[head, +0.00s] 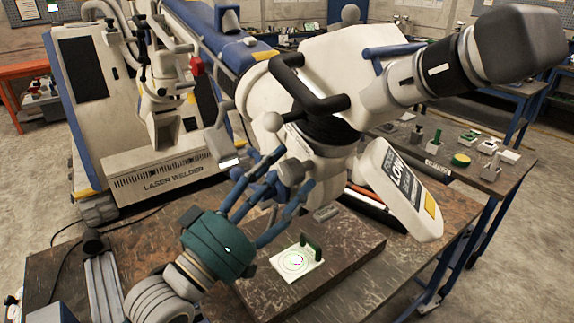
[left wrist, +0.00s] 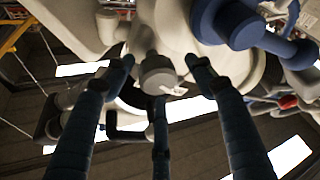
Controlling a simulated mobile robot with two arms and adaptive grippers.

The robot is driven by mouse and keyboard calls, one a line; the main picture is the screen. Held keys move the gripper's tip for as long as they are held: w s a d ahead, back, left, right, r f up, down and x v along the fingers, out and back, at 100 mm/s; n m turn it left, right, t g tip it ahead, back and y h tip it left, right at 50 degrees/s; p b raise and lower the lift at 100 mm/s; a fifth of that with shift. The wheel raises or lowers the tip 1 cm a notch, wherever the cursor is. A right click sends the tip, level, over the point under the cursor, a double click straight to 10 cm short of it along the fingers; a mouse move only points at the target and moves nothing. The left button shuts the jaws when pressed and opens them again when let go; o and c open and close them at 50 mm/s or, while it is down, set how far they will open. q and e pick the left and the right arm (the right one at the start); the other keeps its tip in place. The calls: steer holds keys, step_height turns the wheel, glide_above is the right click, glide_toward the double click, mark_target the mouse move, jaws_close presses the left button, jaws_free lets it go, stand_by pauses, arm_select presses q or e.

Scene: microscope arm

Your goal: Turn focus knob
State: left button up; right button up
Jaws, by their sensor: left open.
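The microscope arm (head: 330,65) is a large white body with black handles and a dark eyepiece end, hanging over the table. My left gripper (head: 277,180) has a teal body and blue fingers, and reaches up from the lower left to the microscope's underside. Its fingers are open and spread around a grey cylindrical knob (head: 291,171). In the left wrist view the knob (left wrist: 158,74) shows between the fingertips of the left gripper (left wrist: 160,68), with visible gaps at the sides. Whether any finger touches it, I cannot tell. My right gripper is not in view.
A laser welder cabinet (head: 150,165) stands behind at the left. A white plate with a green piece (head: 297,262) lies on the dark raised slab (head: 335,245) below the microscope. A labelled white panel (head: 400,190) hangs at the right. A side bench (head: 470,150) holds small items.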

arm_select(q)
steer(key=shift+w+d+r, duration=0.2)
steer(key=shift+w+d, duration=0.15)
steer(key=shift+s, duration=0.1)
steer(key=c, duration=1)
steer(key=shift+c, duration=0.2)
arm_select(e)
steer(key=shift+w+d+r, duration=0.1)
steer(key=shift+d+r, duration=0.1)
